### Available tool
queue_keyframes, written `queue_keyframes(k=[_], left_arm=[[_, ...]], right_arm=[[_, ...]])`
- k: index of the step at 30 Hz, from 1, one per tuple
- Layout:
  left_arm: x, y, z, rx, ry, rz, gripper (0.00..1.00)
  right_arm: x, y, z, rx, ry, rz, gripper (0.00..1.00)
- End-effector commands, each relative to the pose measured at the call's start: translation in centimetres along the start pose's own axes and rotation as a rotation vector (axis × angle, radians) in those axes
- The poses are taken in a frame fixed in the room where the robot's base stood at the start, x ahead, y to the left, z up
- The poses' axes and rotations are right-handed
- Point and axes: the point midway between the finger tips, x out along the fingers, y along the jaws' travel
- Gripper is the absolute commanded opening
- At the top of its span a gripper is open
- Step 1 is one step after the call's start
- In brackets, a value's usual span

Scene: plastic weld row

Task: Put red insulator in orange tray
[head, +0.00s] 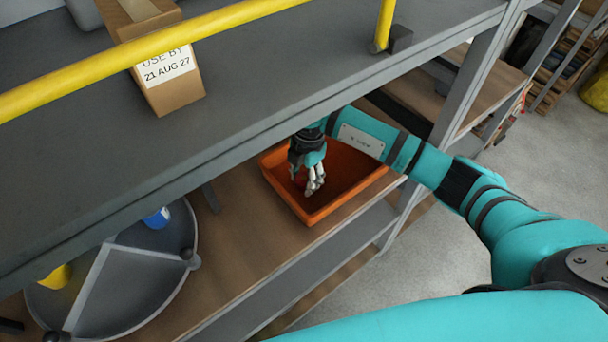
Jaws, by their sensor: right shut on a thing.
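The orange tray (318,213) sits on the wooden shelf below the grey upper shelf. My right gripper (313,190) reaches in from the right and is over the inside of the tray, fingers pointing down. It is shut on the red insulator (300,180), of which only a small red part shows beside the fingers. The fingers hide most of it, and I cannot tell whether it touches the tray floor. My left gripper is not in view.
A grey upper shelf (250,110) with a yellow rail (150,62) overhangs the tray's back. A cardboard box (178,90) stands on it. Left of the tray, a round divided grey tray (140,270) holds a blue item (157,218) and a yellow item (56,278).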

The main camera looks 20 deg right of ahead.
Motion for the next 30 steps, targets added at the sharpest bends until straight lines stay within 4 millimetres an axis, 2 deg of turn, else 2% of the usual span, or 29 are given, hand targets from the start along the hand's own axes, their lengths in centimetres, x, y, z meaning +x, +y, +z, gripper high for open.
queue_keyframes(k=[10,11,15,23,26,30], left_arm=[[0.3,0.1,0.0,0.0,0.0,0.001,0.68],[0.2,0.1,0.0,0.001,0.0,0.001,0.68],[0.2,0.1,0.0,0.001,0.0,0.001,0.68],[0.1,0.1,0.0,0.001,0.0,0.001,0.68],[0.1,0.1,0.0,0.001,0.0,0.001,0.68],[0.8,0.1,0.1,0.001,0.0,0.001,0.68]], right_arm=[[0.4,0.0,0.1,0.0,-0.001,0.001,0.1],[0.3,0.0,0.1,0.0,-0.001,0.001,0.46],[0.3,0.0,0.1,0.0,-0.001,0.001,0.64],[0.2,0.0,0.1,0.0,-0.001,0.001,0.65],[-0.3,0.1,0.1,0.0,-0.001,0.003,0.65],[-2.3,0.1,0.1,-0.001,-0.003,0.005,0.65]])
